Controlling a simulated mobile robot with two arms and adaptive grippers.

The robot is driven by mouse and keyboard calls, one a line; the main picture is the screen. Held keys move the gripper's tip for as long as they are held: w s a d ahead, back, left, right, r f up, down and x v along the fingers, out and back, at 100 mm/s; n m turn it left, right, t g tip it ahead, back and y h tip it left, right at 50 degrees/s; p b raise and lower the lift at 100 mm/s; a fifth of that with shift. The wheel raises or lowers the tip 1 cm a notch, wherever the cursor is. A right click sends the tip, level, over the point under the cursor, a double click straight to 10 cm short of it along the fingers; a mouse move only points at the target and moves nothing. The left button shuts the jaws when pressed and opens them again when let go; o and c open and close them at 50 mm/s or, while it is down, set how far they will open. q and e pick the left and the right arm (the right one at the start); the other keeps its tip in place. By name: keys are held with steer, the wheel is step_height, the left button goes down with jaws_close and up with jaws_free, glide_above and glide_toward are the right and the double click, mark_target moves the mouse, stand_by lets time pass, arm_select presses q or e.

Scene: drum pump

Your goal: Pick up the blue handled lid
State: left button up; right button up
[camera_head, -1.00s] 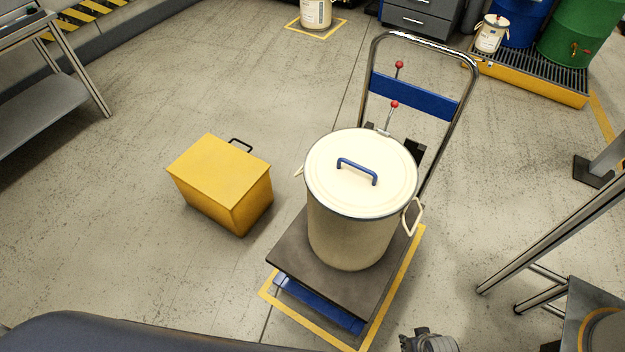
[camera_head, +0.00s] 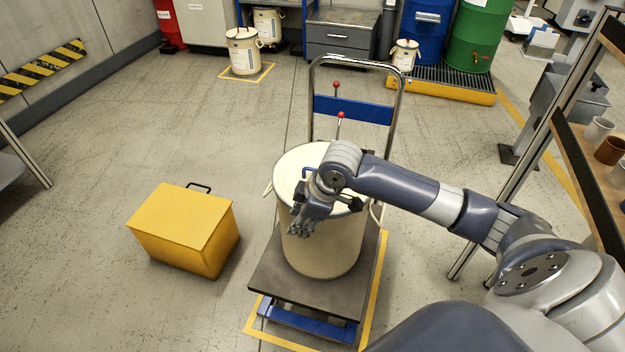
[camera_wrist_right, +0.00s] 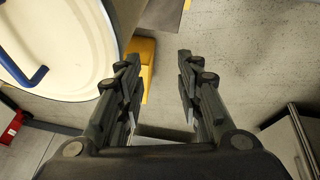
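The cream lid (camera_head: 290,163) with the blue handle (camera_head: 308,173) sits on the cream drum (camera_head: 318,255), which stands on the trolley platform. My right arm reaches across the drum from the right and hides part of the lid and handle. My right gripper (camera_head: 302,228) is in front of the drum in the head view. In the right wrist view, the right gripper (camera_wrist_right: 160,95) is open and empty, with its fingers apart. There the lid (camera_wrist_right: 75,55) and its blue handle (camera_wrist_right: 25,75) lie left of the fingers. My left gripper is not in view.
A yellow box (camera_head: 185,228) stands on the floor left of the trolley. The trolley's push bar (camera_head: 395,110) rises behind the drum, with red-knobbed levers. A shelf with cups (camera_head: 598,128) is at the right.

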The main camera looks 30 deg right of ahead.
steer(key=shift+m, duration=0.3)
steer(key=w+d+r, duration=0.1)
steer(key=d, duration=0.1)
steer(key=w+d+r, duration=0.1)
steer(key=d+r, duration=0.1)
steer(key=w+d+r, duration=0.1)
steer(key=w+d, duration=0.1)
steer(key=shift+d+r, duration=0.25)
steer(key=shift+d, duration=0.15)
steer(key=w+d+r+m+t, duration=0.1)
steer(key=w+d+r, duration=0.1)
steer(key=d+r, duration=0.45)
steer(key=shift+h, duration=0.4)
steer(key=x, duration=1)
steer(key=shift+w+d+f, duration=0.3)
steer(key=shift+d+f, duration=0.05)
jaws_close()
steer(key=shift+r, duration=0.1)
